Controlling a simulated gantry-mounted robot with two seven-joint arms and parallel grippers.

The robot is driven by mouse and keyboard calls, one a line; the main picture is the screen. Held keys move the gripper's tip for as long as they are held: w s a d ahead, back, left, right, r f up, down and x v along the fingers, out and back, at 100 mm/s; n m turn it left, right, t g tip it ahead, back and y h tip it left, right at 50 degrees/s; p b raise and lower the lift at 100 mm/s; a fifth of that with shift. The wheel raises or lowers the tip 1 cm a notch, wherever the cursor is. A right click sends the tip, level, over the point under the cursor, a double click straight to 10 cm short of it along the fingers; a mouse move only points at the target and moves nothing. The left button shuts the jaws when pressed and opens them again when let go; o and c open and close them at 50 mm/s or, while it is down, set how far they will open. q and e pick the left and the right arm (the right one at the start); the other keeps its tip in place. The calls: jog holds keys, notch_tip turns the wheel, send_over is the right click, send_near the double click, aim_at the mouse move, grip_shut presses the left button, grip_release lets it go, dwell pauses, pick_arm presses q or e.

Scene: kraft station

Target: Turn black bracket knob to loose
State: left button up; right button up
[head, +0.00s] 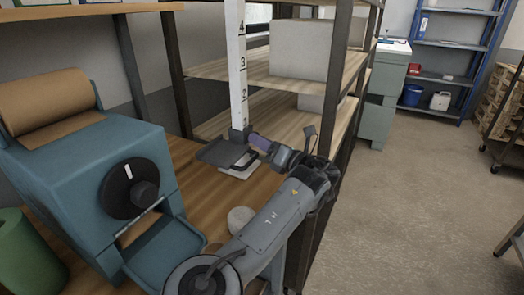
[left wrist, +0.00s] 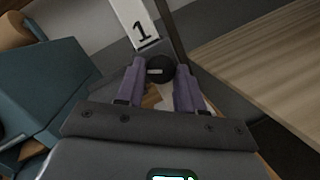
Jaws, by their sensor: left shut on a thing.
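The black bracket (head: 220,153) is a dark plate on the white numbered upright (head: 240,75), low down near its foot. The round black knob (left wrist: 160,68) with a short pale mark, lying nearly level in the picture, shows in the left wrist view in front of the upright. My left gripper (head: 253,141) reaches in from the right side of the bracket. Its purple fingers are shut on the knob, one on each side, as the left wrist view (left wrist: 160,80) shows. In the head view the fingers largely hide the knob. My right gripper is not in view.
A teal dispenser (head: 75,165) with a brown paper roll (head: 45,95) and a black dial stands left on the wooden bench (head: 190,165). A shelf rack (head: 290,75) with pale boxes stands close behind and right of the upright. Open floor lies to the right.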

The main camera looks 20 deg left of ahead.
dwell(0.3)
pick_arm(q)
jog(key=o, duration=1)
jog(key=shift+d, duration=0.1)
jog(key=shift+p+v, duration=1.1)
jog(key=shift+v, duration=4.25)
jog(key=shift+f, duration=0.1)
